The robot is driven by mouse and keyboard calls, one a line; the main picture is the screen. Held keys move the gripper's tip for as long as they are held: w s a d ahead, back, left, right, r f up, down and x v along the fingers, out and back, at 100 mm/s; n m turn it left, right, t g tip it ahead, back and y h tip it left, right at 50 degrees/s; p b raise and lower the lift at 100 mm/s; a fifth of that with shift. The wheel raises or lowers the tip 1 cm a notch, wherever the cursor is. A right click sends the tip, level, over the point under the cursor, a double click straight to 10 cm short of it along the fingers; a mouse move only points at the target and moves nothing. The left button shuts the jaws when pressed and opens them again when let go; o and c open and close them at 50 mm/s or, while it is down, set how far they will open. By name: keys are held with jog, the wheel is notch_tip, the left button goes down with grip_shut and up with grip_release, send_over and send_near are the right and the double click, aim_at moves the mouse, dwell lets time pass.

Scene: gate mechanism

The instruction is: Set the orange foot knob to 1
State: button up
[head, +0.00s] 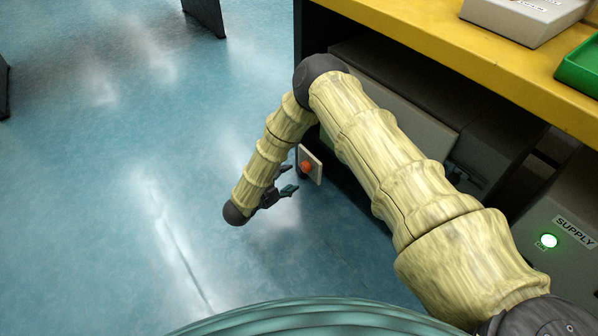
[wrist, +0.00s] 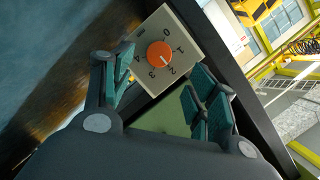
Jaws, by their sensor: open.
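The orange foot knob (head: 306,166) sits on a small pale plate (head: 316,173) low by the bench's dark side. In the wrist view the orange knob (wrist: 159,55) is round, on a beige plate (wrist: 182,27) marked with the numbers 0 to 4 around it. The picture is too small to tell surely which number its pointer faces. My gripper (head: 285,180) is open just in front of the plate. In the wrist view my gripper's (wrist: 163,88) teal-padded fingers stand apart, with the knob beyond the gap between them. I see no contact with the knob.
A yellow-topped bench (head: 470,65) overhangs my arm on the right. A grey supply box (head: 560,225) with a lit green lamp stands at the lower right. A green tray (head: 580,68) lies on the bench.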

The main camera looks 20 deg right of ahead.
aim_at(303, 169)
jog(key=b+x, duration=0.2)
jog(key=x, duration=0.5)
jog(key=shift+w+d+f+b, duration=0.1)
jog(key=shift+d+b, duration=0.1)
jog(key=shift+b, duration=0.2)
jog(key=c, duration=1)
